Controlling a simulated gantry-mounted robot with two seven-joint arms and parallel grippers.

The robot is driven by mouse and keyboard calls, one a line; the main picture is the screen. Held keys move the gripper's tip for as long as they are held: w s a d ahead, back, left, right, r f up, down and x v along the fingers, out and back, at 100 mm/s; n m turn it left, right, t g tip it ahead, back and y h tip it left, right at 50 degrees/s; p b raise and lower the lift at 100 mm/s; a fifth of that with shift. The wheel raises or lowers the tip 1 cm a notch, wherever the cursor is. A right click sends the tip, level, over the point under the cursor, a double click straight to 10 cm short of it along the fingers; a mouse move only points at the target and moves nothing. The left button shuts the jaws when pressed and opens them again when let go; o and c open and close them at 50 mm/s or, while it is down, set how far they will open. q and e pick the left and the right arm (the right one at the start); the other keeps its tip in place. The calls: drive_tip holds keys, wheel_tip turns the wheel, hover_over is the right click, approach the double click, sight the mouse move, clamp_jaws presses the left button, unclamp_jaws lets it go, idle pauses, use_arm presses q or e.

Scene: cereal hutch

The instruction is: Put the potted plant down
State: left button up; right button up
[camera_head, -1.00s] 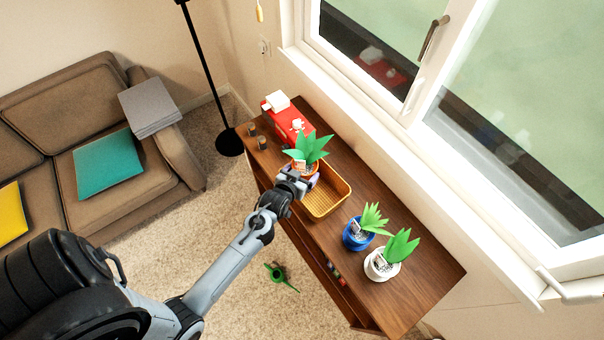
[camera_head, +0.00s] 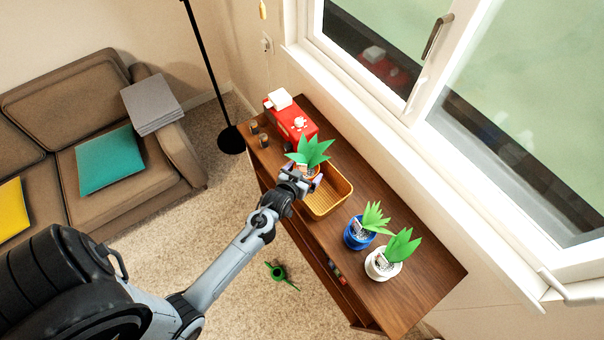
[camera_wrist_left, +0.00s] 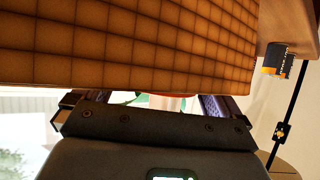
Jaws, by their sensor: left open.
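The potted plant (camera_head: 311,151) has broad green leaves and an orange pot, and it stands upright at the far end of the tan woven basket (camera_head: 338,198). My left gripper (camera_head: 300,181) is open, with its fingers around or beside the pot; the gripper hides most of the pot. In the left wrist view the open fingers (camera_wrist_left: 150,103) flank a small visible part of the pot and leaves, and the basket wall (camera_wrist_left: 130,45) fills the top. Whether the pot touches the basket floor is hidden. My right gripper is not in view.
A blue pot (camera_head: 357,234) and a white pot (camera_head: 381,264), each with a plant, stand on the wooden hutch (camera_head: 420,270) near the basket. A red toy-like object (camera_head: 291,120) and two small jars (camera_head: 259,134) stand beyond it. A green plant (camera_head: 280,274) lies on the carpet.

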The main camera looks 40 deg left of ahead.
use_arm(q)
drive_tip(key=shift+r, duration=0.55)
drive_tip(key=s+d+r+m+g+h, duration=0.1)
drive_tip(key=s+d+r+g, duration=0.3)
drive_tip(key=s, duration=0.7)
drive_tip(key=s+d+r+m+g+h+p, duration=0.1)
drive_tip(key=s+d+r+m+g, duration=0.3)
drive_tip(key=s, duration=0.8)
drive_tip(key=d+r+h, duration=0.1)
drive_tip(key=d+r, duration=0.1)
drive_tip(key=d, duration=0.1)
drive_tip(key=shift+s+d+r+h, duration=0.25)
drive_tip(key=shift+d+r+h, duration=0.05)
drive_tip(key=shift+d, duration=0.05)
drive_tip(key=shift+r, duration=0.1)
